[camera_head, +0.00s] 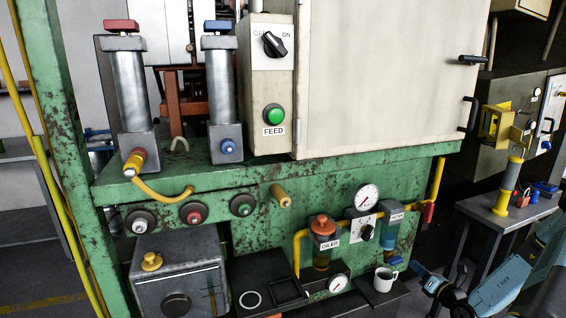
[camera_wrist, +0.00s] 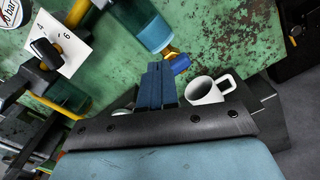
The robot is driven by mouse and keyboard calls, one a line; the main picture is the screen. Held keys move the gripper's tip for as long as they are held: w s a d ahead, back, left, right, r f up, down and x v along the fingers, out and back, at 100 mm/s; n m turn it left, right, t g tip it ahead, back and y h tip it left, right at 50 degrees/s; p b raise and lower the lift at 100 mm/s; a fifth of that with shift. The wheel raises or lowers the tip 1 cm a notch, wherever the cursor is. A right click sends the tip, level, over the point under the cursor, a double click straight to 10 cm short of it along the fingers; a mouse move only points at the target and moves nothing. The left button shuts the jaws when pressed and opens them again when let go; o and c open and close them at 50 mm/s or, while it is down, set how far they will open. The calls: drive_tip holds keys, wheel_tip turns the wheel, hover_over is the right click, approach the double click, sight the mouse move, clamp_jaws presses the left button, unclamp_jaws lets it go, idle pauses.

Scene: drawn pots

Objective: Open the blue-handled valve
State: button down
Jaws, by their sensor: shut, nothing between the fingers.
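The blue-handled valve (camera_head: 396,260) sits under the right-hand bowl of the piping on the green machine. In the wrist view its blue handle (camera_wrist: 181,64) sticks out from a brass-yellow body under the blue-grey bowl. My gripper shows in the wrist view (camera_wrist: 161,67) with its two blue fingers together and nothing between them. The fingertips appear just left of the blue handle; I cannot tell whether they touch it. In the head view my gripper (camera_head: 418,269) is at the lower right, close to the valve and partly hard to make out.
A white mug (camera_head: 384,279) stands on the dark shelf just below the valve; it also shows in the wrist view (camera_wrist: 208,90). The orange-capped oiler (camera_head: 322,240), a gauge (camera_head: 367,197) and a black knob (camera_head: 367,233) are to the left. A red-handled valve (camera_head: 429,212) is to the right.

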drive_tip(key=shift+x, duration=3.05)
drive_tip(key=shift+f, duration=0.65)
drive_tip(key=shift+w+d+f, duration=0.2)
drive_tip(key=shift+d+f, duration=0.05)
drive_tip(key=shift+d, duration=0.35)
drive_tip(key=shift+w+d+f, duration=0.1)
drive_tip(key=shift+d+f, duration=0.35)
drive_tip(key=v, duration=0.6)
drive_tip(key=shift+d+r, duration=0.25)
drive_tip(key=shift+r, duration=0.1)
